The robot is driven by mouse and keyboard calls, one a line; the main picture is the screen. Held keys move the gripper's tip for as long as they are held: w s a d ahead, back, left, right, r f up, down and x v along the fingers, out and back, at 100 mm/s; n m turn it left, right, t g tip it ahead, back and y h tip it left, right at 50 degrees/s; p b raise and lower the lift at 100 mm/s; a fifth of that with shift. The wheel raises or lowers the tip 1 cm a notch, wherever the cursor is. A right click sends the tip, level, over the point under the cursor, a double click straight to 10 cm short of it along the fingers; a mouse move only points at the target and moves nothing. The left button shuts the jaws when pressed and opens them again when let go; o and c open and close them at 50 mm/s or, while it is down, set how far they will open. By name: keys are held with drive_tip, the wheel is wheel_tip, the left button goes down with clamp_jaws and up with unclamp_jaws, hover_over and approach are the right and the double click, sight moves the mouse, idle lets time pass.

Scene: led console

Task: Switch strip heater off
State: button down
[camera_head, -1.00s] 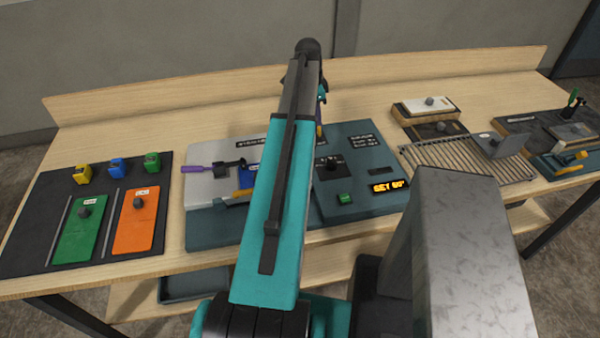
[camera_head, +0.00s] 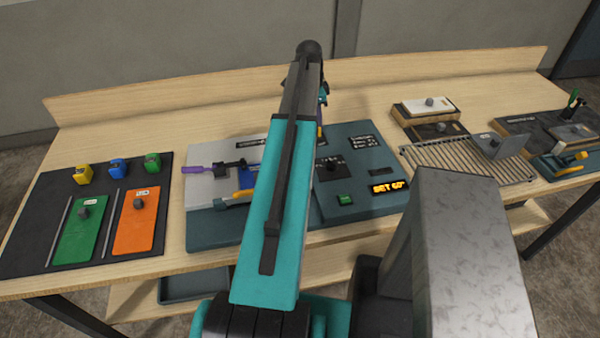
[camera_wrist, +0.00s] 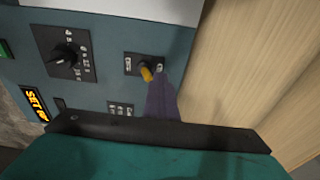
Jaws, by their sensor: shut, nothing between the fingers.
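The strip heater's blue-grey console (camera_head: 360,205) stands at the middle of the bench. In the wrist view, a small switch with a yellow lever (camera_wrist: 146,73) sits on a black plate near the console's edge. My gripper (camera_wrist: 160,80) is shut and empty, its purple fingers right beside the lever in the picture; I cannot tell whether they touch it. In the head view my arm hides most of the gripper. A black dial knob (camera_wrist: 65,57) is left of the switch. The lit display (camera_head: 388,187) reads SET 60, beside a green button (camera_head: 344,199).
A purple-handled clamp (camera_head: 210,168) lies on the console's pale left part. A black mat (camera_head: 40,210) with green and orange plates is at the left. A wire rack (camera_head: 460,160) is at the right. Bare wood lies behind the console.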

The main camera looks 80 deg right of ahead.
drive_tip(key=shift+s+a, duration=0.3)
drive_tip(key=shift+a, duration=0.35)
drive_tip(key=shift+r, duration=0.1)
wheel_tip(320, 180, up, 7)
drive_tip(key=p, duration=0.4)
drive_tip(key=shift+w+d, duration=0.2)
drive_tip(key=shift+d, duration=0.2)
idle(0.6)
idle(0.4)
